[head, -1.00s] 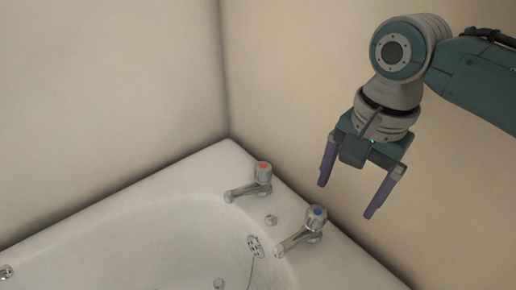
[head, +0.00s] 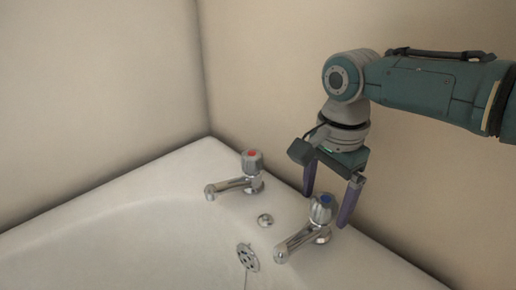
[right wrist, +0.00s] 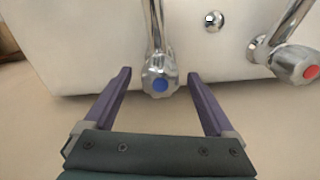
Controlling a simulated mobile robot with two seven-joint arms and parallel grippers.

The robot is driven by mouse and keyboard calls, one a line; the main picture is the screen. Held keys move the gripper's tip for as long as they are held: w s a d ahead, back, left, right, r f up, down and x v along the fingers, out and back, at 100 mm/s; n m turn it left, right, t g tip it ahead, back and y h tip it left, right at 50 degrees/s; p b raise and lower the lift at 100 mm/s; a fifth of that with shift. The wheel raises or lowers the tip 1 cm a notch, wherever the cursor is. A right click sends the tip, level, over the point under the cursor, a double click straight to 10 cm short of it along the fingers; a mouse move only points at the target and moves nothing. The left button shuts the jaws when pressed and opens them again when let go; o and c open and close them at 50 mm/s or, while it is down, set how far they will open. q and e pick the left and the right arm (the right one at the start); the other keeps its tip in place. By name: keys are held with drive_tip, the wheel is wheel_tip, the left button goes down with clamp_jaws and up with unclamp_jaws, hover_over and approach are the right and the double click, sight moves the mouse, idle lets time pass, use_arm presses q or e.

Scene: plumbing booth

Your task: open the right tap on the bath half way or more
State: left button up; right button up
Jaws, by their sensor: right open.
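The right tap is chrome with a blue-marked knob (head: 322,208) and a spout (head: 296,244) over the bath. My right gripper (head: 325,209) is open and points down at this tap. In the right wrist view the blue-marked knob (right wrist: 160,84) shows between the two purple fingers, with a gap on each side. In the head view one fingertip is left of the knob and the other is behind it to the right. I cannot tell whether either finger touches it. My left gripper is not in view.
The left tap (head: 251,165), with a red-marked knob, stands further back on the white bath rim (head: 185,163). A round chrome fitting (head: 265,220) sits between the taps. A drain plate (head: 247,257) is on the bath's inner wall. A beige wall (head: 430,190) is close behind the taps.

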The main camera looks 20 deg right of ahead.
drive_tip(key=shift+f, duration=0.5)
drive_tip(key=shift+c, duration=0.4)
drive_tip(key=c, duration=1.3)
